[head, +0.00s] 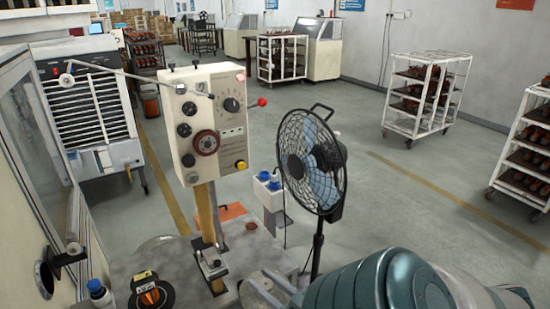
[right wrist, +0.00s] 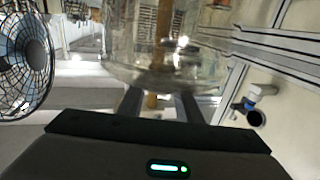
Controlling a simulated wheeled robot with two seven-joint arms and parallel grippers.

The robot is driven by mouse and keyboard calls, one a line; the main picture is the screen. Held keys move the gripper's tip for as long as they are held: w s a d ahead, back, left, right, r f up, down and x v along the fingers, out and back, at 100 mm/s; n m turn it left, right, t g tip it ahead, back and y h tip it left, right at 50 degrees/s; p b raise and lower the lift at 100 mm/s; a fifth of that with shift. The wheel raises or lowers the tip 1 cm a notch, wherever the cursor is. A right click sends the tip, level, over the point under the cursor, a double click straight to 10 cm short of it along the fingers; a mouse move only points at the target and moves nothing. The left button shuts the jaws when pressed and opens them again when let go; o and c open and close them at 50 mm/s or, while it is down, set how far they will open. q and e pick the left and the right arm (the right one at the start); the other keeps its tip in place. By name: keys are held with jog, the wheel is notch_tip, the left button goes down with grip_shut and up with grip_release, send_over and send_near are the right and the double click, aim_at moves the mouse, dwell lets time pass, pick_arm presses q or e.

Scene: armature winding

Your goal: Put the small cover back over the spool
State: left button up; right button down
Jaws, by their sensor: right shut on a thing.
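In the right wrist view, my right gripper (right wrist: 160,101) is shut on a clear, see-through cover (right wrist: 135,72). The cover fills the top middle of that view, with its rounded lower edge at the fingers. A tan post shows through it. In the head view, my right arm comes in at the bottom right, and I cannot make out the fingertips or the cover clearly there. I cannot pick out the spool for sure in either view. My left gripper is not in view.
A control box (head: 210,118) stands on a tan post (head: 207,217) above the machine top. A black fan (head: 312,160) stands close on its right. A glazed cabinet (head: 45,165) is at the left. White racks (head: 427,95) stand farther off, with open floor between.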

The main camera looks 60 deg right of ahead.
jog(key=w+a+r, duration=0.2)
jog(key=w+a, duration=0.4)
jog(key=a, duration=0.5)
jog(key=w+a+r, duration=0.1)
jog(key=w+a, duration=0.6)
jog(key=a, duration=0.4)
jog(key=s+d+x, duration=0.1)
jog(key=d+x, duration=0.1)
jog(key=x, duration=1.5)
jog(key=d+x, duration=0.2)
jog(key=x, duration=1.5)
notch_tip(320, 180, down, 9)
jog(key=b, duration=0.6)
jog(key=shift+f, duration=0.1)
jog(key=shift+f+b, duration=0.9)
jog(key=shift+f, duration=0.3)
